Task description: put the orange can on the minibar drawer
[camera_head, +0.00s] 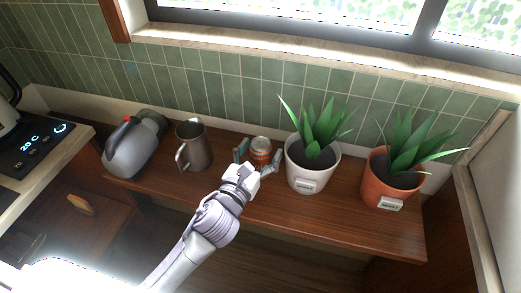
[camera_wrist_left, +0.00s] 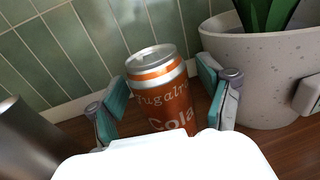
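The orange can (camera_head: 261,149) stands upright on the wooden shelf, between the metal pitcher and the white plant pot. In the left wrist view the can (camera_wrist_left: 163,88) shows a silver top and "Cola" lettering; its lower part is hidden by my gripper. My left gripper (camera_head: 258,158) is open, with one teal-padded finger on each side of the can. The left pad looks very close to it; I cannot tell whether it touches. A wooden front with an orange-brown handle (camera_head: 77,204) shows at lower left; I cannot tell whether it is the minibar drawer. My right gripper is not in view.
On the shelf (camera_head: 330,222) stand a grey kettle-like jug (camera_head: 132,152), a metal pitcher (camera_head: 193,148), a white plant pot (camera_head: 308,172) close right of my gripper, and a terracotta pot (camera_head: 385,187). A tiled wall (camera_head: 240,95) rises behind. A counter (camera_head: 50,165) with a device is at left.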

